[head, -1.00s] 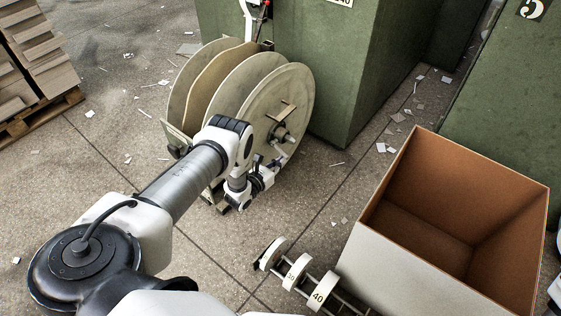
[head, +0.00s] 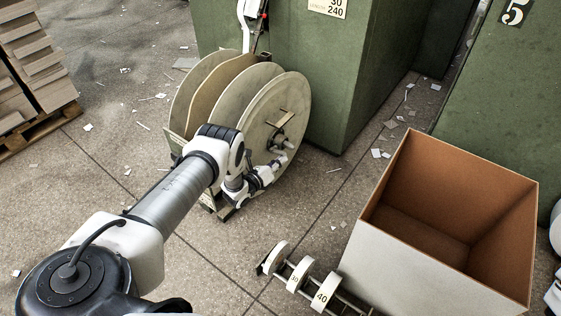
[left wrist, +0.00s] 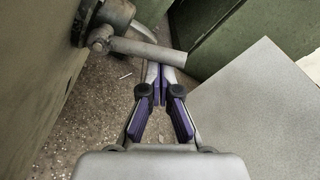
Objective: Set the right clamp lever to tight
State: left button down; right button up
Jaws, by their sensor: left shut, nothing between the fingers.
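The right clamp lever (left wrist: 145,48) is a pale grey bar on a round dark hub in the left wrist view. In the head view its hub (head: 279,142) sits at the centre of the near disc of the large reel (head: 262,125). The lever points right and slightly down from the hub in the wrist view. My left gripper (left wrist: 160,82) is shut and empty, its purple-padded fingers together. Its tips lie just at the lever's lower edge, near the bar's outer half; I cannot tell whether they touch. In the head view the gripper (head: 281,160) is just below the hub. My right gripper is not in view.
An open carton (head: 375,245) with brown insides stands to the right. Numbered white discs on a rod (head: 300,273) lie beside it. Green cabinets (head: 330,75) stand behind the reel. A pallet of stacked boards (head: 40,75) is at the left. Paper scraps litter the floor.

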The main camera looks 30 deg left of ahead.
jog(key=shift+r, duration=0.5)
jog(key=shift+p, duration=0.3)
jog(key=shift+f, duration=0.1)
